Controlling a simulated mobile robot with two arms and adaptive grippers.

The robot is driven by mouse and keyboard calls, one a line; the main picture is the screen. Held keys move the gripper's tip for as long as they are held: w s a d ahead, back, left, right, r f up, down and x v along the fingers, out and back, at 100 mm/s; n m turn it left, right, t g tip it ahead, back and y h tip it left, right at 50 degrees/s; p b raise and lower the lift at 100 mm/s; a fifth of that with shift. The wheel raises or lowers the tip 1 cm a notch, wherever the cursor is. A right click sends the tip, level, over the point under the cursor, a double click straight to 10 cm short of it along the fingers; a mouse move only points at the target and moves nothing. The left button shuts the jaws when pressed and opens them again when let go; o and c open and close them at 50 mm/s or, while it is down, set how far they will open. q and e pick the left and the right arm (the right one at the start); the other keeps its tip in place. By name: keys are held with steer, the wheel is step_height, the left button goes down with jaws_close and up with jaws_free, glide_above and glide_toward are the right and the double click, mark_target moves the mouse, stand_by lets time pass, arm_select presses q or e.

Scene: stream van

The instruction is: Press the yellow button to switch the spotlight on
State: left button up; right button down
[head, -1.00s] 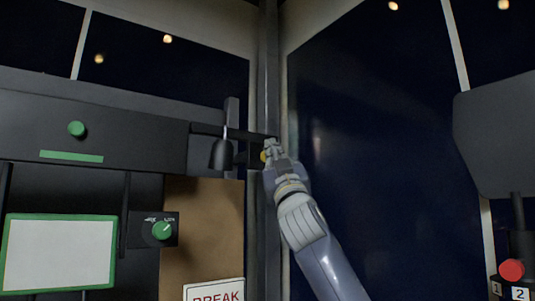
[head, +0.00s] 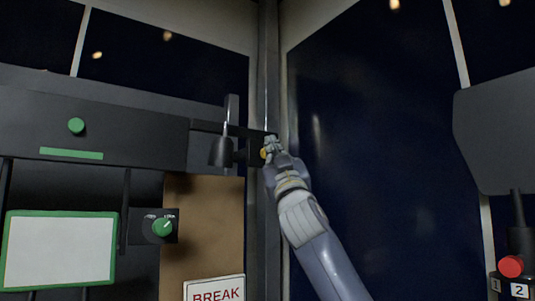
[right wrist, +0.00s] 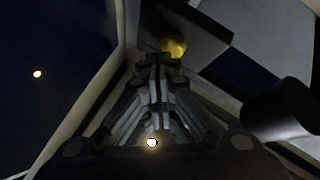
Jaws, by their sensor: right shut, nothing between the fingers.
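The yellow button (head: 263,154) shows as a small patch on the dark bar in the corner, partly hidden by my right gripper (head: 271,143). In the right wrist view the button (right wrist: 174,46) is a round, shiny yellow dome. The right fingertips (right wrist: 157,60) are closed together, empty, just at its lower left edge. I cannot tell whether they touch it. A dark lamp head (head: 222,152), possibly the spotlight, hangs left of the button; no light is seen coming from it. My left gripper is not in view.
A dark panel at left carries a green button (head: 76,125). Below are a green knob (head: 162,227) and a green-framed white board (head: 60,250). A red button (head: 511,266) is at lower right. A dark window (head: 380,150) lies right of my arm.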

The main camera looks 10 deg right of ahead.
steer(key=shift+w, duration=0.1)
steer(key=shift+w+a+p, duration=0.15)
steer(key=shift+w+p, duration=0.15)
steer(key=shift+s, duration=0.2)
stand_by(0.4)
steer(key=shift+s, duration=0.1)
steer(key=shift+s+b, duration=0.1)
steer(key=shift+b, duration=0.2)
steer(key=s+d+b, duration=0.2)
steer(key=s+b, duration=0.1)
steer(key=s, duration=0.2)
steer(key=shift+s+d, duration=0.15)
steer(key=shift+s, duration=0.15)
